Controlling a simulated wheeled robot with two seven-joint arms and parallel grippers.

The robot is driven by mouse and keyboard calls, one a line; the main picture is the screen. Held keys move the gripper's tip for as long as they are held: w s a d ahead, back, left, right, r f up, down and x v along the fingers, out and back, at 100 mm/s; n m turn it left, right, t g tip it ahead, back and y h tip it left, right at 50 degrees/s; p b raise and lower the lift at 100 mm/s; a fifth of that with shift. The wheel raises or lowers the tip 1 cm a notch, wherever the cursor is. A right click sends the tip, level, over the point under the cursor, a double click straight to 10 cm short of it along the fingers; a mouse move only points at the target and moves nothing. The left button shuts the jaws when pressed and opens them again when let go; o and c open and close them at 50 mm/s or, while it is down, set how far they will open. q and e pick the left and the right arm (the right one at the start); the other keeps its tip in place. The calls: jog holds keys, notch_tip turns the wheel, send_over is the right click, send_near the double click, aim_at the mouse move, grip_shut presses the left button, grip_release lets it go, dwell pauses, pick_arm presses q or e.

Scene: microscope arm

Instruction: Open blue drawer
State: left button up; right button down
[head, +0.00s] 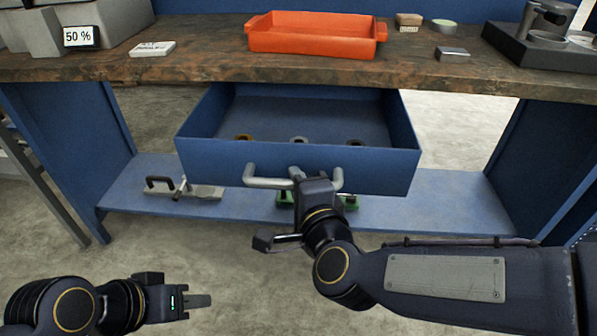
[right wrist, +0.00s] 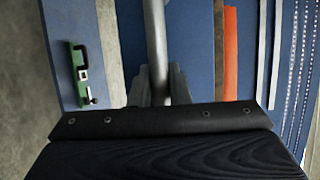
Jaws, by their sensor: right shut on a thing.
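The blue drawer (head: 300,168) is pulled out from under the workbench in the head view, and its inside shows. Several small rings lie inside it, among them a brass-coloured ring (head: 242,138). A grey bar handle (head: 268,179) runs along its front. My right gripper (head: 297,174) is shut on the middle of the handle. In the right wrist view the handle (right wrist: 155,45) runs between the fingers (right wrist: 158,85). My left gripper (head: 197,301) is low at the left, away from the drawer; its fingers look close together, but I cannot tell their gap.
The bench top (head: 200,66) holds an orange tray (head: 315,44), a small white box (head: 152,48), a dark metal block (head: 452,54) and a dark device (head: 545,45). Below, a blue shelf (head: 430,200) carries a metal clamp (head: 190,190) and a green object (head: 284,199). Floor in front is clear.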

jog(key=shift+s, duration=0.15)
jog(key=shift+f, duration=0.1)
jog(key=c, duration=1.4)
grip_release()
jog(key=shift+o, duration=0.2)
jog(key=p+v, duration=0.2)
jog(key=v, duration=0.6)
jog(key=shift+p, duration=0.3)
